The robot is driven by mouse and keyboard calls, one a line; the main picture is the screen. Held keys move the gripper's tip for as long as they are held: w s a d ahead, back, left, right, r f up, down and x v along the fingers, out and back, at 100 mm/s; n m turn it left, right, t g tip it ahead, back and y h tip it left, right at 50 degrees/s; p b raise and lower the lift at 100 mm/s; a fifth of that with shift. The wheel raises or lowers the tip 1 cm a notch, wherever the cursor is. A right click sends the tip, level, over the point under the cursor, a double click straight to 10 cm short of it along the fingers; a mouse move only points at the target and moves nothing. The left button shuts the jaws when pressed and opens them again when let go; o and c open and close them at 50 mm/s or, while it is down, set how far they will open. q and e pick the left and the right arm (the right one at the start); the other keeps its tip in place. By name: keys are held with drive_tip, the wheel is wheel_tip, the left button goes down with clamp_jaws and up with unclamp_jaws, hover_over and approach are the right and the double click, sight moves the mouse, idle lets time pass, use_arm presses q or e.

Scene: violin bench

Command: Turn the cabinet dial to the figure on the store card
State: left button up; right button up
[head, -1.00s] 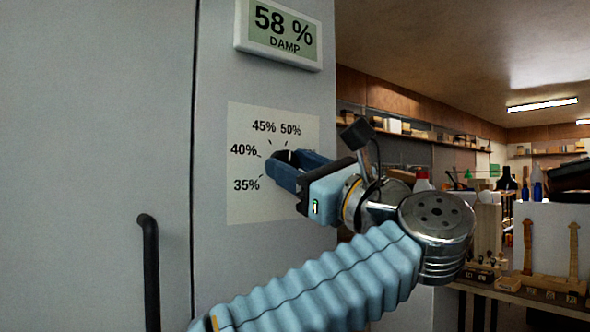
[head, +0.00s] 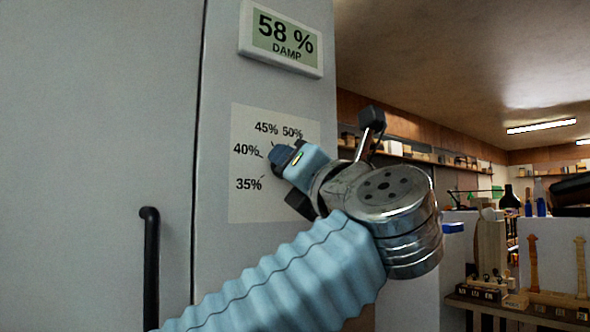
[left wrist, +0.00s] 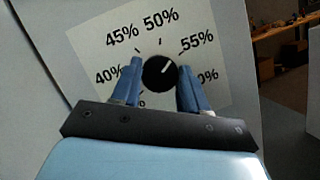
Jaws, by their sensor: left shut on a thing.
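The cabinet dial is a round black knob (left wrist: 158,74) with a white pointer line, on a pale scale plate (head: 246,210) marked from 35% at lower left upward. In the left wrist view the pointer slants up and right, roughly toward the 55% mark; the exact figure is hard to tell. My left gripper (head: 285,157) is shut on the dial, one finger on each side; it also shows in the left wrist view (left wrist: 162,84). In the head view the gripper hides the dial and the plate's right-hand figures. I see no store card. My right gripper is not in view.
A display (head: 284,38) above the plate reads 58 % DAMP. A cabinet door (head: 90,120) with a black upright handle (head: 151,265) is at left. At right are a bench (head: 520,305) with wooden parts and several bottles, and a wall shelf (head: 420,157).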

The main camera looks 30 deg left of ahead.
use_arm(q)
drive_tip(key=shift+s+r+m+h+p, duration=0.1)
drive_tip(key=shift+m+h+p, duration=0.8)
drive_tip(key=shift+m, duration=1.45)
drive_tip(key=shift+w+r+m+h+p, duration=0.1)
drive_tip(key=shift+m+h+p, duration=0.75)
drive_tip(key=shift+m, duration=1.55)
drive_tip(key=shift+s+m+h+p, duration=0.1)
drive_tip(key=shift+m+h+p, duration=0.75)
drive_tip(key=shift+m, duration=1.5)
drive_tip(key=o, duration=1.1)
drive_tip(key=shift+c, duration=0.2)
drive_tip(key=v, duration=1.3)
drive_tip(key=shift+s, duration=0.4)
